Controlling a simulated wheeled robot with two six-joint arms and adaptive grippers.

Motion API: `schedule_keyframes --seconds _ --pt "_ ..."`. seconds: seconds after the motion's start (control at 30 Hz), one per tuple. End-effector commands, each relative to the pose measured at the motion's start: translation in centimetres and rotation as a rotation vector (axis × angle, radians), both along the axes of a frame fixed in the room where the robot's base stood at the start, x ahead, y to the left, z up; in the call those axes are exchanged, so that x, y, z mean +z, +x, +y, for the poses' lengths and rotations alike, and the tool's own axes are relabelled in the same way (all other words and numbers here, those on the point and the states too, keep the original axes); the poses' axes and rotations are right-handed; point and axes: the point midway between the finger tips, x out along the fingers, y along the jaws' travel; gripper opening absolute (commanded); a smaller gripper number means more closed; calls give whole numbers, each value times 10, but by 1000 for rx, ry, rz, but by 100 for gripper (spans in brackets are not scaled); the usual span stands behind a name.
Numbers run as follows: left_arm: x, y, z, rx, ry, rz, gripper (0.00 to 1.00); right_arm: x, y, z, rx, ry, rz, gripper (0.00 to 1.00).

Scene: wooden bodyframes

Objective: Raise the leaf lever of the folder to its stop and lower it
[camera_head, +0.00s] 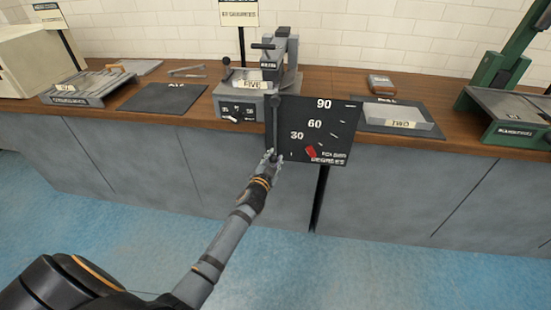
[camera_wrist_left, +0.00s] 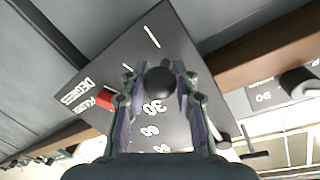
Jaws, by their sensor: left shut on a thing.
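The folder (camera_head: 250,83) is a grey machine on the bench with a "FIVE" label. A black dial panel (camera_head: 335,118) marked 30, 60, 90 and "DEGREES" hangs at its front right. The dark leaf lever (camera_head: 275,125) hangs straight down along the panel's left edge. Its red pointer (camera_head: 311,151) sits low, below the 30 mark. My left gripper (camera_head: 271,157) is at the lever's lower end. In the left wrist view my left gripper (camera_wrist_left: 162,95) is shut on the black lever knob (camera_wrist_left: 160,82), with the panel behind it. My right gripper is not in view.
The wooden bench top (camera_head: 340,82) carries a dark mat (camera_head: 163,98) at left and another mat with a grey "TWO" plate (camera_head: 398,116) at right. A green machine (camera_head: 508,105) stands far right. The blue floor before the cabinets is clear apart from my arm.

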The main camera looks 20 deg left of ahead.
Motion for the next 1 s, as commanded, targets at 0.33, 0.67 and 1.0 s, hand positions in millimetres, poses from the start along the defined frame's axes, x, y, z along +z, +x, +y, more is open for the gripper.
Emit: schedule_keyframes --seconds 0.33,0.67,1.0 --pt "0 0 1 2 4 2 51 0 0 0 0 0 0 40" --pt "0 -2 0 2 2 1 53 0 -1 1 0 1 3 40" --pt "4 -72 -9 1 5 5 53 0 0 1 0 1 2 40"
